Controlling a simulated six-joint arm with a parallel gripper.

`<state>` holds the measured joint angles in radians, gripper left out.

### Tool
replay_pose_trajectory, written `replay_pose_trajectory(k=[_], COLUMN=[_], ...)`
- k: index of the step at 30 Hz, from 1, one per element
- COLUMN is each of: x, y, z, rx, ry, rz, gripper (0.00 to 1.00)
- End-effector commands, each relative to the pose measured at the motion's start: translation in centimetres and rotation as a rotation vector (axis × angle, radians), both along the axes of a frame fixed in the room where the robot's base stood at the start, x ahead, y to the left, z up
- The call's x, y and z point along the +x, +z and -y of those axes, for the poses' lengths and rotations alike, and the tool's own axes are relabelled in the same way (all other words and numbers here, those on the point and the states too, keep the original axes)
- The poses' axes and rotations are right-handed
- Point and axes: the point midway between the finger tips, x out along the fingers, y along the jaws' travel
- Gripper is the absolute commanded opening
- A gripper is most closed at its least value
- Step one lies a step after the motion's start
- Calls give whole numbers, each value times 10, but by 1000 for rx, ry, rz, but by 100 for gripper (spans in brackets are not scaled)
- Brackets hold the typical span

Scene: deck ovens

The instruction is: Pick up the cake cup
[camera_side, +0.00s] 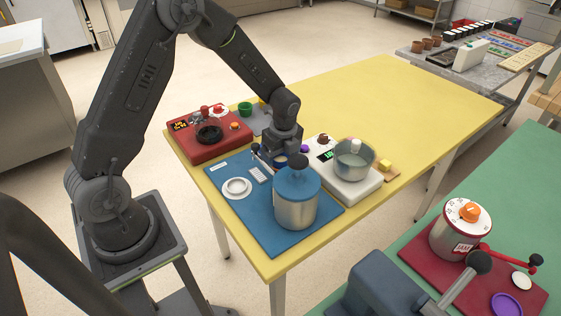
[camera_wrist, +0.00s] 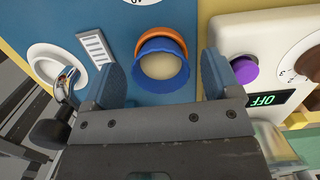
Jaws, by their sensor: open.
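In the wrist view a round cup with a blue outside, an orange rim part and a pale cream middle (camera_wrist: 163,66) stands on the blue mat (camera_wrist: 195,20). I take it as the cake cup. My gripper (camera_wrist: 162,75) is open, with one blue-grey finger on each side of the cup and gaps between. Whether the fingers are low enough to flank it, I cannot tell. In the side view my gripper (camera_side: 280,155) points down over the mat, behind the blue-lidded steel canister (camera_side: 295,205). The cup is mostly hidden there.
A white scale with a steel pot (camera_side: 354,160) stands right of my gripper. A red appliance (camera_side: 209,136) is behind left. A white ring dish (camera_side: 237,187) lies left on the mat. A lever with a black knob (camera_wrist: 50,133) is near the left finger. The far yellow table is clear.

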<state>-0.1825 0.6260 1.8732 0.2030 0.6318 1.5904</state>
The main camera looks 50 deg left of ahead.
Motion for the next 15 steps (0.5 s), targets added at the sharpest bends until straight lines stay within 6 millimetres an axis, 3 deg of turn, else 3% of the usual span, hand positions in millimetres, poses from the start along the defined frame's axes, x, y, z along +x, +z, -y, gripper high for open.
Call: replay_pose_trajectory(k=[10,15], x=[0,0], y=[-8,-8], z=[-1,-1], rx=[0,0], ry=[1,1], rz=[2,2], gripper=[82,66])
